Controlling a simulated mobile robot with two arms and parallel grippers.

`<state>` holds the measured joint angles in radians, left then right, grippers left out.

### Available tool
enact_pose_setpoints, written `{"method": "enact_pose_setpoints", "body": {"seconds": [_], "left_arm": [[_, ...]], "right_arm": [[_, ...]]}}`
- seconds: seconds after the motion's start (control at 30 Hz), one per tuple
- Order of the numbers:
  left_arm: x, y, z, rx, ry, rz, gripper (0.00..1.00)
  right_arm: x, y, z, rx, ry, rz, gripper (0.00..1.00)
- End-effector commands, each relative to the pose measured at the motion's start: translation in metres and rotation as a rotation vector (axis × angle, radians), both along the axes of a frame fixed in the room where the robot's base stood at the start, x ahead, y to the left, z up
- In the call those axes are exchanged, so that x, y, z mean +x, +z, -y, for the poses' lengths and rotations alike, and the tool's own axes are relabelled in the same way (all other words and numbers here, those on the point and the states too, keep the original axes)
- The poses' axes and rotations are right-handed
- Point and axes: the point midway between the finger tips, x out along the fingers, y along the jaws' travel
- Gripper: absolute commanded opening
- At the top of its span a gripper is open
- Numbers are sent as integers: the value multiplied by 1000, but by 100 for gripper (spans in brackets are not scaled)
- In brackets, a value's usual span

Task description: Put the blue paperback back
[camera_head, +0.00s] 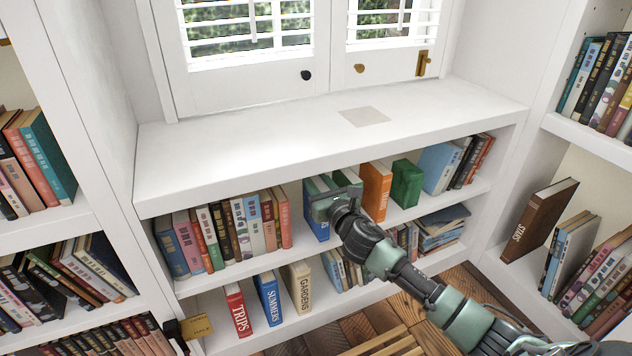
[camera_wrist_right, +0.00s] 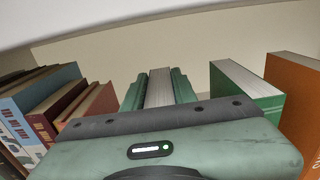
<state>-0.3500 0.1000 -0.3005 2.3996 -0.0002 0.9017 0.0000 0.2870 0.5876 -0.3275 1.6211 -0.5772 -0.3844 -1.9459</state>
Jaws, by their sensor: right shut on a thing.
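The blue paperback (camera_head: 317,226) stands upright in the upper row of the low bookcase, its blue spine facing out below my right gripper (camera_head: 326,205). In the right wrist view my right gripper (camera_wrist_right: 158,82) has its green fingers on both sides of a pale page block (camera_wrist_right: 158,90), shut on the book. The gripper body hides the lower part of the book there. I cannot tell whether the book's base touches the shelf board. My left gripper is not in view.
A row of books (camera_head: 225,230) stands to the left. A green book (camera_wrist_right: 240,92) and an orange book (camera_head: 375,190) stand to the right, with a gap beside the held book. A red TRIPS book (camera_head: 238,310) stands below. The windowsill top (camera_head: 260,135) is mostly clear.

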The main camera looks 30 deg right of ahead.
Motion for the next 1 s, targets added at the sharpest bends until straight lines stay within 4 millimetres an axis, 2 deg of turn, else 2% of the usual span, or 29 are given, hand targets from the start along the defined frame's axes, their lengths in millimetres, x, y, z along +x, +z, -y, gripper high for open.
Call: {"method": "enact_pose_setpoints", "body": {"seconds": [0.03, 0.07, 0.13, 0.5, 0.57, 0.77, 1.0], "left_arm": [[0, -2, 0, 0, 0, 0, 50], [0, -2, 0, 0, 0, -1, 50], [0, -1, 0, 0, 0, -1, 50], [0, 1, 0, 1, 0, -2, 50], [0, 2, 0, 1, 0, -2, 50], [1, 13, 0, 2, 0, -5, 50], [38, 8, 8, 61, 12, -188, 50]], "right_arm": [[0, -1, 0, 0, 0, 2, 0], [0, -3, 0, 0, 0, -1, 30], [0, -2, 0, 0, 0, -1, 49], [0, 2, 0, 0, 0, 0, 49], [-5, 0, 0, -1, 1, -3, 49], [-40, 0, -3, -2, 1, -5, 49], [-89, 1, -5, -2, 1, -4, 49]]}}
